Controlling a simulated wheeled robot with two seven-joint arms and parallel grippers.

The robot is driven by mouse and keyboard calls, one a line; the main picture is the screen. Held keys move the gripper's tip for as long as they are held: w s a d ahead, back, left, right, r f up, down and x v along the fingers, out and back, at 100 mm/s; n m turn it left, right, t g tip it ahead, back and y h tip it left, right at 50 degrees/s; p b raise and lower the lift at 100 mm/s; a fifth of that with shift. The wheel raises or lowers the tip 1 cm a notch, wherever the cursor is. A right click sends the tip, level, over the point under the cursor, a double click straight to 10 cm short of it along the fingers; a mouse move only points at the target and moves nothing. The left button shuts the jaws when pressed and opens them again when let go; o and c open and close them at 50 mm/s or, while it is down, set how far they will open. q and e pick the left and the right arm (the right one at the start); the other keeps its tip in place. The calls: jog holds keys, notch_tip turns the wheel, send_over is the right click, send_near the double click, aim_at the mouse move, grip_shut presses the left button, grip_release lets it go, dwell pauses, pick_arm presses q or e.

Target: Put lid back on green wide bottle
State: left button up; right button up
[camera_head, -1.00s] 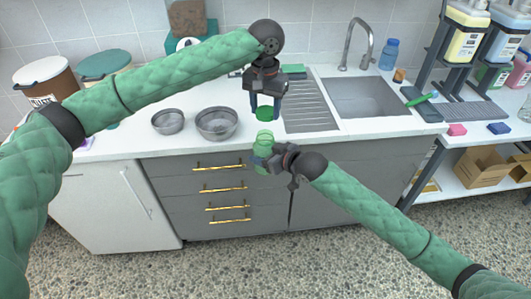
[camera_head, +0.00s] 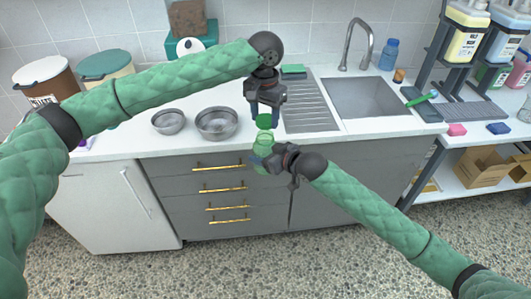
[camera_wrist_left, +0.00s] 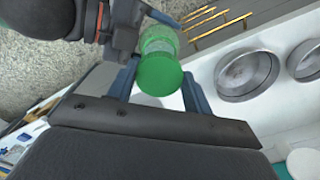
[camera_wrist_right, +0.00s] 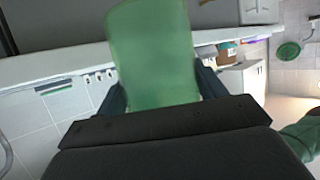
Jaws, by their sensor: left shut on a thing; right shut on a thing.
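The green wide bottle (camera_head: 264,144) is translucent and upright, held in front of the counter's front edge by my right gripper (camera_head: 262,160). The bottle fills the middle of the right wrist view (camera_wrist_right: 152,55), between the fingers. The green lid (camera_head: 264,121) is held by my left gripper (camera_head: 264,116), pointing down just above the bottle's mouth. In the left wrist view the lid (camera_wrist_left: 160,76) sits between the fingers and overlaps the bottle behind it. A small gap seems to show between lid and bottle in the head view; contact is hard to tell.
Two metal bowls (camera_head: 216,123) stand on the counter (camera_head: 110,140) left of the grippers. The ribbed drainboard (camera_head: 308,105) and sink (camera_head: 368,97) lie to the right.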

aim_at(262, 147)
pick_arm(q)
jog(key=shift+f, duration=1.2)
jog(key=shift+s, duration=0.1)
jog(key=shift+f, duration=0.8)
jog(key=shift+f, duration=0.6)
